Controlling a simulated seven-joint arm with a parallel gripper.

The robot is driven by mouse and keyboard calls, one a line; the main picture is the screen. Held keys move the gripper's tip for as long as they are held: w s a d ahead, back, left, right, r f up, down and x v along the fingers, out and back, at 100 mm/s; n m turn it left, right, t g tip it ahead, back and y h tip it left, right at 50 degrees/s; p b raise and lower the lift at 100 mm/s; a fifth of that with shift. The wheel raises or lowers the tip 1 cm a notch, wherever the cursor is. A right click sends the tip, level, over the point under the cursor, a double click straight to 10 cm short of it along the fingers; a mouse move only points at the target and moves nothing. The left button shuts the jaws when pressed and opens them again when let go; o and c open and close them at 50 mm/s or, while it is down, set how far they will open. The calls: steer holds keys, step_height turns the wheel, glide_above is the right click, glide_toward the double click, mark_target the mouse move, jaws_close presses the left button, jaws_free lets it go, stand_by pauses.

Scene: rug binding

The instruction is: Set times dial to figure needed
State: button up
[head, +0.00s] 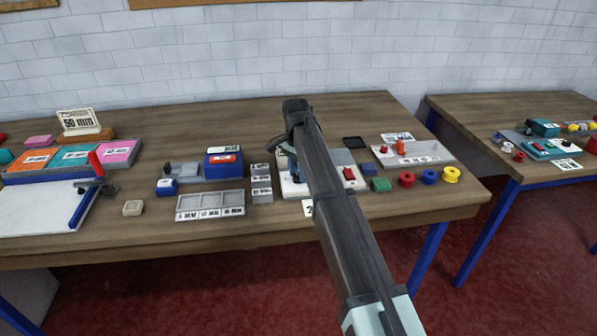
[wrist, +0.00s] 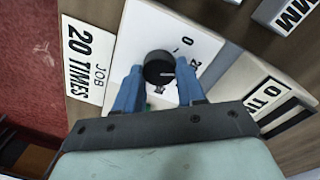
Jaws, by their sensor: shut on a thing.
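The times dial is a round black knob (wrist: 158,70) with a pale pointer line, on a white panel (wrist: 130,55) in the wrist view. The line points right, toward the printed figures; a "0" and a partly hidden "20" show beside the knob. My gripper (wrist: 159,80) has its two blue fingers on either side of the knob, shut on it. A white card reading "JOB 20 TIMES" (wrist: 84,60) lies left of the panel. In the head view my arm hides the dial, and the white machine (head: 292,185) shows only partly beside it.
In the head view a grey tray (head: 210,214) and a blue box (head: 222,169) stand left of the machine. The table's front strip is mostly clear.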

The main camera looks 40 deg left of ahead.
mark_target(297, 173)
stand_by(0.3)
steer(key=o, duration=1.1)
steer(key=shift+c, duration=0.2)
step_height(297, 173, up, 14)
steer(key=shift+a, duration=0.35)
steer(key=shift+w+f, duration=0.1)
